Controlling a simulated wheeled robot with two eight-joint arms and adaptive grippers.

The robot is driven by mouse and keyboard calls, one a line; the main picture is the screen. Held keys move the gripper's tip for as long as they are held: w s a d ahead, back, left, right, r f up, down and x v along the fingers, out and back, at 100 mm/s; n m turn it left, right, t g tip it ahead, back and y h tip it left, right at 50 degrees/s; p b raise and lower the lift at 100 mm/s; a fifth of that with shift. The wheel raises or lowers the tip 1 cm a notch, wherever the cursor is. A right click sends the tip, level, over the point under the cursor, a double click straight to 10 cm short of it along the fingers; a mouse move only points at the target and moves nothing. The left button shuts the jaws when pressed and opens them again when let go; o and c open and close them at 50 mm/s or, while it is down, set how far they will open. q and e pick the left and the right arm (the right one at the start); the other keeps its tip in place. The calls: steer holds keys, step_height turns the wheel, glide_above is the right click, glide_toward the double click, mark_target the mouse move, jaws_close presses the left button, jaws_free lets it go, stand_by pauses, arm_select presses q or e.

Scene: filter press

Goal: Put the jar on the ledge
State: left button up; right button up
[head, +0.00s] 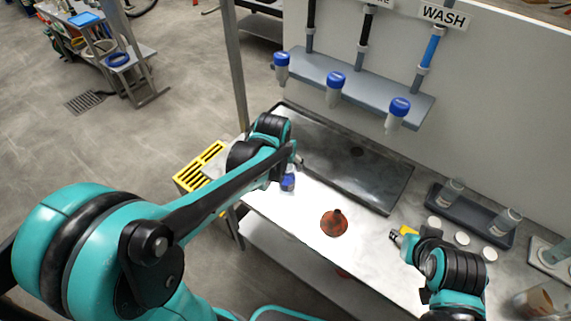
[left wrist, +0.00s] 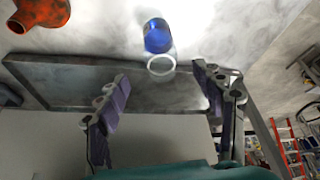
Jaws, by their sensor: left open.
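A small jar with a blue part (head: 288,182) stands on the steel bench, partly hidden by my left arm. In the left wrist view the jar (left wrist: 158,37) shows blue with a clear round rim. My left gripper (head: 296,162) is open; its two fingers (left wrist: 160,78) show on either side, apart from the jar, with nothing between the tips. A grey ledge (head: 350,82) runs along the wall, with several blue-capped containers along its front. My right gripper (head: 397,237) is over the bench at the right; its jaw opening is too small to tell.
A red-brown flask (head: 334,223) stands mid-bench. A sunken steel basin (head: 345,160) lies along the wall. A dark tray (head: 470,215) with glass jars and several white discs are at the right. A yellow grate (head: 201,166) is at the bench's left end.

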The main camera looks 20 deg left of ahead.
arm_select(q)
steer(key=s+r+t, duration=0.1)
steer(key=s+r, duration=0.1)
steer(key=s, duration=0.6)
steer(key=s+r+t, duration=0.1)
steer(key=s+r, duration=0.2)
steer(key=s, duration=0.6)
steer(key=shift+a+r+t, duration=0.2)
steer(key=shift+a+t, duration=0.1)
steer(key=shift+a, duration=0.1)
steer(key=shift+w, duration=0.1)
step_height(320, 180, down, 4)
steer(key=b, duration=0.3)
steer(key=shift+r, duration=0.25)
